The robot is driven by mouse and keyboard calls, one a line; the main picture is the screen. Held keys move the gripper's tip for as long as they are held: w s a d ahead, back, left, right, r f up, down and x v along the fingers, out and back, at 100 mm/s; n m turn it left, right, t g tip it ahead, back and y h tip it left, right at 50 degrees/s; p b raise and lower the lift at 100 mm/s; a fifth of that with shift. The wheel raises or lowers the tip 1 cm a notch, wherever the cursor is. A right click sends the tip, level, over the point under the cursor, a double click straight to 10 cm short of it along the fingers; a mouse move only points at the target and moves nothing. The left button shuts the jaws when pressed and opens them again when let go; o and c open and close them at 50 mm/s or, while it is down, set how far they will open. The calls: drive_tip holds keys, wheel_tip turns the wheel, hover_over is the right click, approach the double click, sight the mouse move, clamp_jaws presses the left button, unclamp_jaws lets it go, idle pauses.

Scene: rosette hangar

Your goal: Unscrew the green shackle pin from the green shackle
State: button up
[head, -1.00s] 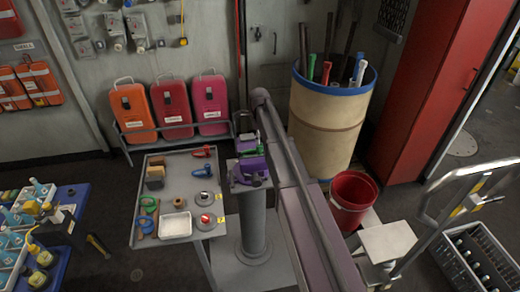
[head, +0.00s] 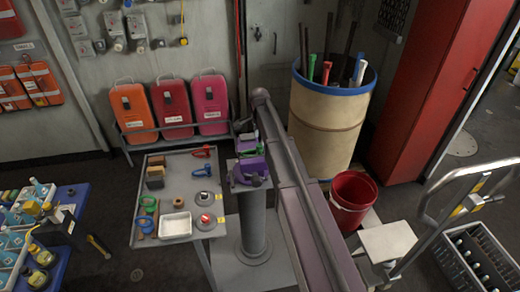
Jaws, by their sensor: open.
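The green shackle (head: 247,137) shows as a small patch of green above the purple vise (head: 252,166), which stands on a grey pedestal. Its pin cannot be told apart from it at this size. My gripper (head: 243,127) is a small dark shape just above and beside the green shackle, left of my arm. It is open. Whether its fingers touch the shackle or are around the pin cannot be made out.
A grey table (head: 163,234) left of the vise holds a red shackle (head: 203,151), a blue shackle (head: 204,171), blocks, a white tray (head: 175,225) and round parts. A barrel (head: 325,128) and red bucket (head: 352,200) stand to the right.

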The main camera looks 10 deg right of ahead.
drive_tip(key=n, duration=1.1)
idle(0.3)
idle(0.4)
drive_tip(key=m, duration=0.4)
drive_tip(key=shift+m, duration=0.3)
drive_tip(key=m, duration=0.4)
drive_tip(key=shift+m, duration=0.3)
drive_tip(key=m, duration=0.4)
drive_tip(key=shift+m, duration=2.3)
